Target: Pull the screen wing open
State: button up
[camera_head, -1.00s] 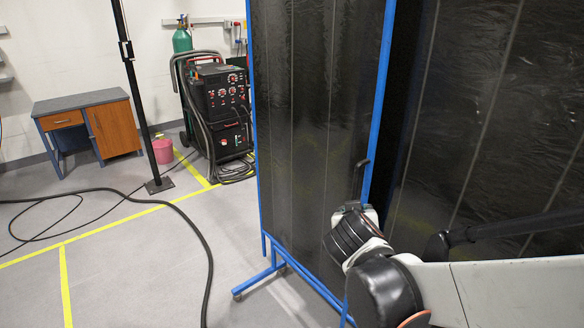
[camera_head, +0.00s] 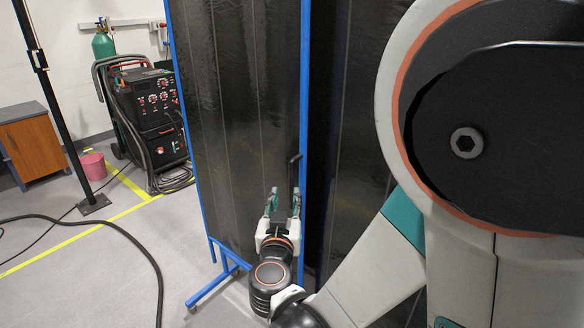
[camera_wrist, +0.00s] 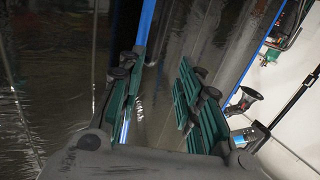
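The screen wing (camera_head: 235,110) is a dark, glossy curtain panel in a blue frame, standing upright on a wheeled foot. A short black handle (camera_head: 296,158) sticks out from the frame's right post (camera_head: 304,90). My gripper (camera_head: 284,200) is in front of the wing, just below the handle and left of the post. Its two teal-tipped fingers are apart with nothing visibly held. In the wrist view, the open gripper (camera_wrist: 155,100) faces the dark curtain, with the blue post (camera_wrist: 146,25) running behind the left finger. I cannot make out the handle there.
Another dark curtain panel (camera_head: 355,150) stands right of the post, partly behind my arm. A black cable (camera_head: 130,240) lies across open floor.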

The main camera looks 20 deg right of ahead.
aim_at(291, 174)
jog(key=x, duration=0.4)
jog(key=b+x, duration=0.1)
jog(key=x, duration=0.3)
jog(key=r+b+x, duration=0.1)
jog(key=x, duration=0.4)
jog(key=shift+d, duration=0.2)
grip_shut()
